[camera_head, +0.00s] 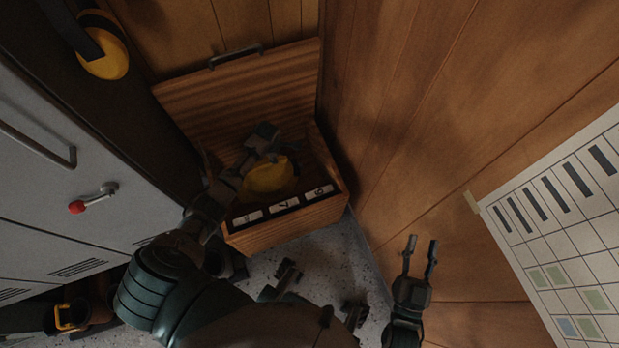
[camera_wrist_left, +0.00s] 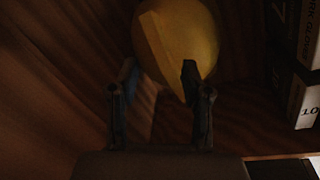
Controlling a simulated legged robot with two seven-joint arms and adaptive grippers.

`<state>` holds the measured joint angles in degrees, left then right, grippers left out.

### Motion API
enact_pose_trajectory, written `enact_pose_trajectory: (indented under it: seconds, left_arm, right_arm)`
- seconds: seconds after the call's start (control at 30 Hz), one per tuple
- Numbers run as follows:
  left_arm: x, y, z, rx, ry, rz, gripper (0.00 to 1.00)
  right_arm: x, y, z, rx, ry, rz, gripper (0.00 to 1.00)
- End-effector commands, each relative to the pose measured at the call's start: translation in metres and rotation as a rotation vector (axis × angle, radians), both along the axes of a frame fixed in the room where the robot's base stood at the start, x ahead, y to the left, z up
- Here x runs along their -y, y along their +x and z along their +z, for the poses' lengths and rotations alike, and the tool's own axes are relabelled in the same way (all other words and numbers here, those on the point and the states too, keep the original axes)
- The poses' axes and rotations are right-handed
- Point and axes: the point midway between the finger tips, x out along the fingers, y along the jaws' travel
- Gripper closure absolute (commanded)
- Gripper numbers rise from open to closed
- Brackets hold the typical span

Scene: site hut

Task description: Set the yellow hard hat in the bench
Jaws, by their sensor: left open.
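The yellow hard hat (camera_head: 268,176) lies inside the wooden bench (camera_head: 285,234), whose lid (camera_head: 222,95) stands raised at the back. In the left wrist view the hat (camera_wrist_left: 178,38) is just beyond the fingertips, with one fingertip overlapping its lower edge. My left gripper (camera_head: 262,148) is over the bench, beside the hat and partly covering it. Its fingers (camera_wrist_left: 160,80) are apart with nothing clearly held between them; whether they touch the hat I cannot tell. My right gripper (camera_head: 420,248) is open and empty, right of the bench by the wood wall.
White-labelled items (camera_head: 283,205) line the bench's front inside; some show in the wrist view (camera_wrist_left: 303,95). A yellow object (camera_head: 105,62) hangs upper left. A chart (camera_head: 575,230) is on the right wall. Speckled floor (camera_head: 335,262) lies in front.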

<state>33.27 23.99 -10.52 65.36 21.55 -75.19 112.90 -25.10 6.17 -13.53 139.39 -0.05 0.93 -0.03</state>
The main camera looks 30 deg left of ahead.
Motion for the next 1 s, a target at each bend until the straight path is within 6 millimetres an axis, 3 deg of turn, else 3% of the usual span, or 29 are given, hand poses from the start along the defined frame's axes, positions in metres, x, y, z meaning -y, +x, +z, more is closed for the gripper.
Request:
enact_pose_trajectory:
  seconds: [0.03,0.07,0.17,0.2,0.27,0.3,0.37,0.4,0.5,0.63,0.77,1.0]
  left_arm:
    - [0.035,-0.004,-0.011,0.089,0.020,-0.201,0.52]
    - [0.057,-0.004,-0.011,0.165,0.046,-0.346,0.52]
    - [0.139,-0.016,0.012,0.456,0.185,-0.812,0.52]
    - [0.170,-0.025,0.032,0.581,0.267,-0.969,0.52]
    - [0.210,-0.044,0.072,0.767,0.423,-1.162,0.52]
    - [0.231,-0.059,0.106,0.885,0.551,-1.260,0.52]
    - [0.253,-0.083,0.159,1.033,0.762,-1.354,0.52]
    - [0.261,-0.098,0.192,1.104,0.903,-1.385,0.52]
    - [0.268,-0.130,0.262,1.203,1.214,-1.396,0.52]
    - [0.266,-0.157,0.318,1.230,1.474,-1.363,0.52]
    - [0.264,-0.166,0.337,1.228,1.570,-1.345,0.52]
    - [0.264,-0.166,0.337,1.227,1.575,-1.346,0.52]
  right_arm:
    - [0.000,0.000,0.000,0.000,0.000,0.000,0.60]
    - [0.001,0.000,0.000,0.000,0.000,0.000,0.60]
    - [0.001,0.000,0.000,0.001,0.001,0.000,0.60]
    - [0.001,0.000,0.000,0.001,0.001,0.000,0.60]
    - [0.000,0.001,-0.001,-0.001,0.000,0.000,0.60]
    - [0.000,0.002,-0.001,-0.001,0.000,0.000,0.60]
    - [0.000,0.002,-0.001,-0.001,0.000,0.000,0.60]
    - [0.000,0.002,-0.001,-0.001,0.000,0.000,0.60]
    - [0.000,0.002,-0.001,-0.001,0.000,0.000,0.60]
    - [0.000,0.002,-0.001,-0.001,0.000,0.000,0.60]
    - [0.000,0.002,-0.001,-0.001,0.000,0.000,0.60]
    - [0.000,0.002,-0.001,-0.001,0.001,0.000,0.60]
